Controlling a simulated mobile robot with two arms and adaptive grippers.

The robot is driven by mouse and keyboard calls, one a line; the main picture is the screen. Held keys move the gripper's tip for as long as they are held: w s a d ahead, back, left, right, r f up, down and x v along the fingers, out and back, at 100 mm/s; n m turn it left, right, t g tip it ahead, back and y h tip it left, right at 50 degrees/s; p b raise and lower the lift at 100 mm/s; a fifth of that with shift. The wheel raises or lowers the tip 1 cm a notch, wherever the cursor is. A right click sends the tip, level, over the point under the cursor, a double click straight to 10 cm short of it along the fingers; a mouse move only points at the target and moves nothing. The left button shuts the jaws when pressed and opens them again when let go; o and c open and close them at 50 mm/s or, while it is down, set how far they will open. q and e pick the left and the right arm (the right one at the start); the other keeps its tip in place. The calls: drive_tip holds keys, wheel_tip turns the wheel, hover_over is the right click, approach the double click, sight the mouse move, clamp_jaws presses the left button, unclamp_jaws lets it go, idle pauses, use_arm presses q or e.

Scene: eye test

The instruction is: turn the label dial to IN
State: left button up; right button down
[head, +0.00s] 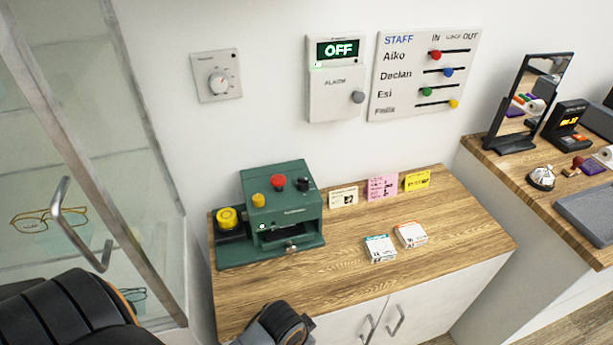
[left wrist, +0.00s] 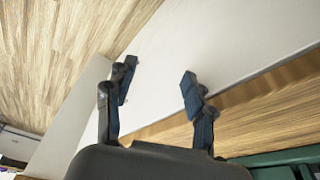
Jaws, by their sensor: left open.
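The green machine (head: 283,207) stands on the left of the wooden counter. It carries a red button (head: 278,181), a yellow knob (head: 258,200), a black knob (head: 303,184) and a yellow round part (head: 230,218) at its left. I cannot tell which of these, if any, is the label dial, and I cannot read an IN mark on the machine. In the left wrist view my left gripper (left wrist: 160,84) is open and empty, with white cabinet front beyond its fingers. A green edge (left wrist: 285,160) shows at lower right. My right gripper is not in view.
A wall dial (head: 219,83), an alarm box (head: 337,95) reading OFF and a staff board (head: 425,75) hang above the wooden counter (head: 345,265). Cards and two small boxes (head: 380,247) stand on it. A glass cabinet (head: 100,130) is at left.

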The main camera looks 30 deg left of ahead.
use_arm(q)
drive_tip(key=w+r+m, duration=0.1)
drive_tip(key=w+r, duration=0.2)
drive_tip(key=w+d+r+m, duration=0.1)
drive_tip(key=w+r, duration=0.2)
drive_tip(key=w, duration=0.1)
drive_tip(key=w+r+m, duration=0.1)
drive_tip(key=w+r, duration=0.2)
drive_tip(key=shift+w+d+g+p, duration=0.2)
drive_tip(key=shift+g+p, duration=0.1)
drive_tip(key=shift+p, duration=0.1)
drive_tip(key=w+a+r+m, duration=0.2)
drive_tip(key=w+a+r, duration=0.25)
drive_tip(key=w, duration=0.35)
drive_tip(key=g+y, duration=0.1)
drive_tip(key=g, duration=0.1)
approach(304, 179)
drive_tip(key=shift+n, duration=0.4)
wheel_tip(304, 179, down, 10)
drive_tip(key=p, duration=0.3)
drive_tip(key=shift+w+a, duration=0.15)
drive_tip(key=shift+r, duration=0.1)
drive_tip(key=shift+c, duration=0.2)
